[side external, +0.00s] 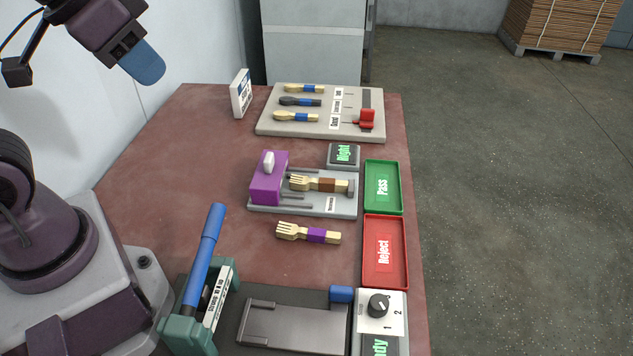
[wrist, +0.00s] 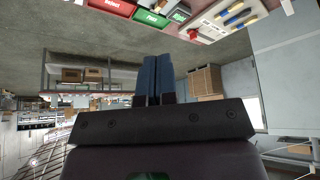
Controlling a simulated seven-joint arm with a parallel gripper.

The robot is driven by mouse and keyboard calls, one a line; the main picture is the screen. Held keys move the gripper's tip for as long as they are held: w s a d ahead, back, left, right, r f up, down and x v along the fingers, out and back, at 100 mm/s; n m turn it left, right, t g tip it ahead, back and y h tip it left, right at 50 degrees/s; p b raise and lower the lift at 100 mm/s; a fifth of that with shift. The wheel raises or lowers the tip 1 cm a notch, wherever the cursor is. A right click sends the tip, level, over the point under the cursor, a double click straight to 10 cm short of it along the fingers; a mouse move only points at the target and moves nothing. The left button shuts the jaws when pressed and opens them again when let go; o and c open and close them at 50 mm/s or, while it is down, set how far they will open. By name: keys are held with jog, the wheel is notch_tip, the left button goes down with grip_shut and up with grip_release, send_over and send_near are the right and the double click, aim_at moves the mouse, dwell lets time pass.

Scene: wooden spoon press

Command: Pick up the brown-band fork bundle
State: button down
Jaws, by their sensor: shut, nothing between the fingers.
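The brown-band fork bundle (side external: 327,185) lies in the grey fixture (side external: 316,208) with the purple block (side external: 266,182), in the middle of the table in the side external view. Its tines point left toward the purple block, and its handle end points right. My gripper (side external: 146,66) is high at the upper left, well away from the bundle. In the wrist view its blue fingers (wrist: 155,80) are together with nothing between them. The bundle is not visible in the wrist view.
A purple-band fork bundle (side external: 317,236) lies just in front of the fixture. The green Pass tray (side external: 399,188) and red Reject tray (side external: 403,260) line the right edge. A press with a blue lever (side external: 204,255) stands at the front. A sample board (side external: 266,123) lies behind.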

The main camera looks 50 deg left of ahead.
jog(key=c, duration=1.8)
grip_release()
jog(key=o, duration=0.9)
jog(key=shift+f, duration=0.1)
jog(key=m+g, duration=0.6)
jog(key=m, duration=0.3)
send_near(316, 180)
notch_tip(316, 180, down, 10)
jog(key=shift+s, duration=0.1)
